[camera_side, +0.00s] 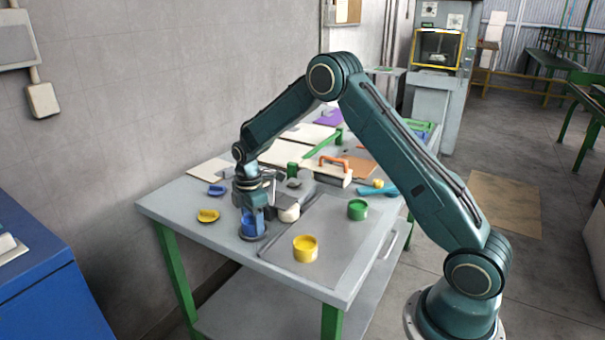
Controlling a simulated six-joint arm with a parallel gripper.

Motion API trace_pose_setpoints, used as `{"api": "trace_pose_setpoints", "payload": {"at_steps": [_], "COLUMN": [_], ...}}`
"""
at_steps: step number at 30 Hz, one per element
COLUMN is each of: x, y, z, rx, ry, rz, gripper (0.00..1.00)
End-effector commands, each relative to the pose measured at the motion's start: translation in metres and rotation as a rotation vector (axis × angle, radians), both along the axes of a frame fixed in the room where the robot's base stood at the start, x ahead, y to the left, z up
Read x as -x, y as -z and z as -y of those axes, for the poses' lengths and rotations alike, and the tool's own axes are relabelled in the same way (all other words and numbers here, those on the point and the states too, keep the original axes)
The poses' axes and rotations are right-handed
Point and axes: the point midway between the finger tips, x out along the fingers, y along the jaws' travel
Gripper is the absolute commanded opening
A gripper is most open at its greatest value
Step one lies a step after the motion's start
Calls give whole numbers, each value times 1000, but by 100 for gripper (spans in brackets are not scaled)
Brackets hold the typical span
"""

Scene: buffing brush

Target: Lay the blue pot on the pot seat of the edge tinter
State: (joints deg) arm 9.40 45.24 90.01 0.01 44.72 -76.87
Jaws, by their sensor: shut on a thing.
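My gripper (252,213) points straight down at the left front of the table and is shut on the blue pot (253,224). The fingers hide part of the pot, which looks upright. A round dark base (253,237) shows directly under the pot. It may be the pot seat of the edge tinter, but I cannot tell for sure. I cannot tell whether the pot touches it. A small dark device with a pale rounded part (289,213) stands just right of my gripper, partly hidden by it.
A yellow pot (305,249) and a green pot (357,210) stand on a grey tray (325,222) to the right.

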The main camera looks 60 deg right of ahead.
Motion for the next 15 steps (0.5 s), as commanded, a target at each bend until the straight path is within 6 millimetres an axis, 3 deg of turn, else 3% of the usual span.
{"api": "trace_pose_setpoints", "payload": {"at_steps": [3,4,7,15], "x": [0,0,0,0], "y": [2,2,2,2], "z": [0,0,0,0], "rx": [0,0,0,0], "ry": [0,0,0,0], "rz": [0,0,0,-1], "gripper": [25,57,76,78]}}
